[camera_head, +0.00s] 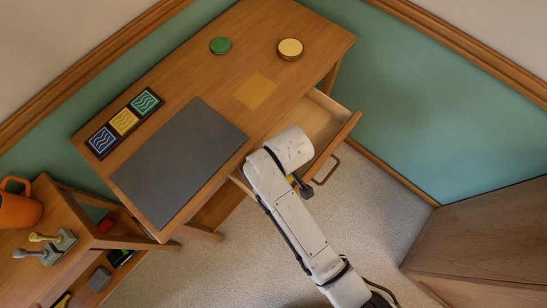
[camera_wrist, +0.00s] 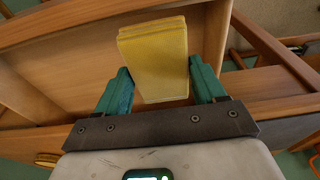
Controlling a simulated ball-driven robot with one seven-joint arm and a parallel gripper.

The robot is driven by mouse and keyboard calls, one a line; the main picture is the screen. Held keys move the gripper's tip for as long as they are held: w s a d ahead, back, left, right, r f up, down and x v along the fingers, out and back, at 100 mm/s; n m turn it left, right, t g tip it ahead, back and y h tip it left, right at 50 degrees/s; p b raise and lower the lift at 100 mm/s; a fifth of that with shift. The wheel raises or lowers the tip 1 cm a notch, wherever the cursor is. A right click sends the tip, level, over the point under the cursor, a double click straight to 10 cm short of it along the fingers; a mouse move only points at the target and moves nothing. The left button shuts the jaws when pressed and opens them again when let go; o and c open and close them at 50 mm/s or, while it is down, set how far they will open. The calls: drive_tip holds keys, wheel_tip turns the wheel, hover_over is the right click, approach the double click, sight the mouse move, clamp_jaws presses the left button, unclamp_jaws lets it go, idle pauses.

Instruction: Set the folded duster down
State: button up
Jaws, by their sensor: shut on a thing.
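The folded duster (camera_wrist: 155,42) is a yellow, layered block in the wrist view. My gripper (camera_wrist: 160,78) has its two teal fingers on either side of the duster and is shut on it. The duster's far end sticks out beyond the fingertips. Behind it are the wooden walls of an open drawer (camera_wrist: 60,70); I cannot tell whether the duster touches them. In the head view my white arm reaches over the front edge of the desk (camera_head: 216,80) by the open drawer (camera_head: 318,118). My arm hides most of my gripper and the duster there.
A flat yellow square (camera_head: 255,91) and a dark grey mat (camera_head: 180,160) lie on the desk. An orange mug (camera_head: 18,208) stands on a lower unit.

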drive_tip(key=w+f, duration=0.1)
drive_tip(key=f, duration=0.1)
drive_tip(key=w+a+f, duration=0.1)
drive_tip(key=w, duration=0.1)
drive_tip(key=shift+f, duration=0.4)
drive_tip(key=shift+w+f+b, duration=0.1)
drive_tip(key=shift+f+b, duration=0.2)
drive_tip(key=shift+f, duration=1.25)
drive_tip(key=shift+f, duration=0.1)
drive_tip(key=o, duration=0.9)
drive_tip(key=shift+o, duration=0.2)
drive_tip(key=r, duration=0.4)
drive_tip(key=d+r, duration=0.1)
drive_tip(key=r, duration=0.3)
drive_tip(key=s+r+p, duration=0.1)
drive_tip(key=r, duration=0.3)
drive_tip(key=shift+d, duration=0.2)
drive_tip(key=s+d+m, duration=0.5)
drive_tip(key=s+d, duration=0.4)
drive_tip(key=d, duration=0.4)
drive_tip(key=s+d+r+m+h, duration=0.1)
drive_tip(key=s+d+m, duration=0.4)
drive_tip(key=s+d, duration=0.5)
drive_tip(key=d, duration=0.4)
drive_tip(key=shift+m+h, duration=0.3)
drive_tip(key=shift+m, duration=0.1)
